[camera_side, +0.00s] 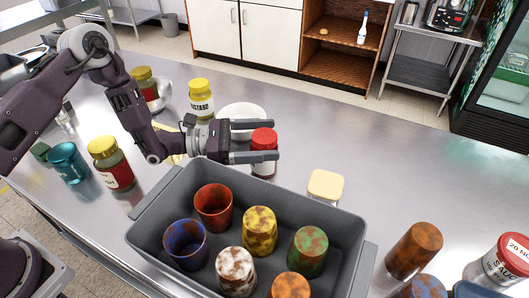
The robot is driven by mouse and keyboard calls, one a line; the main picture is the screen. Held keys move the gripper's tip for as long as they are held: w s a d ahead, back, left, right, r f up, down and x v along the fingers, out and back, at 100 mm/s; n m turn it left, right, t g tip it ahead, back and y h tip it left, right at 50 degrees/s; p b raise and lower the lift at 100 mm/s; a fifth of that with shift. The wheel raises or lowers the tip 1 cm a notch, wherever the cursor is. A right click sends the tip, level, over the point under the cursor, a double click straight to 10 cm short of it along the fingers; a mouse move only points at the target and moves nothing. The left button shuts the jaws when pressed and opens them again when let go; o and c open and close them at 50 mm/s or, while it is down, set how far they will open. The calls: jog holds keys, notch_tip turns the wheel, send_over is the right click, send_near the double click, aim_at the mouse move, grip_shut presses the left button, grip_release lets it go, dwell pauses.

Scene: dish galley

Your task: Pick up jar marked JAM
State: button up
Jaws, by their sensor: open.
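My gripper (277,140) is open, its two fingers pointing right, one on the far side and one on the near side of a red-lidded jar (264,137). The near finger crosses the jar's front and hides part of its label; I cannot read any marking or tell whether the fingers touch it. The jar stands upright on the steel counter. No word JAM is readable anywhere.
A grey crate (150,236) with several coloured cups stands just in front of the gripper. A white bowl (258,110) is behind it. The back right counter is clear.

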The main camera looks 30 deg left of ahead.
notch_tip(320, 180, down, 4)
jog(key=shift+f, duration=0.15)
jog(key=x, duration=0.3)
jog(key=shift+r, duration=0.25)
grip_shut()
jog(key=shift+r, duration=0.1)
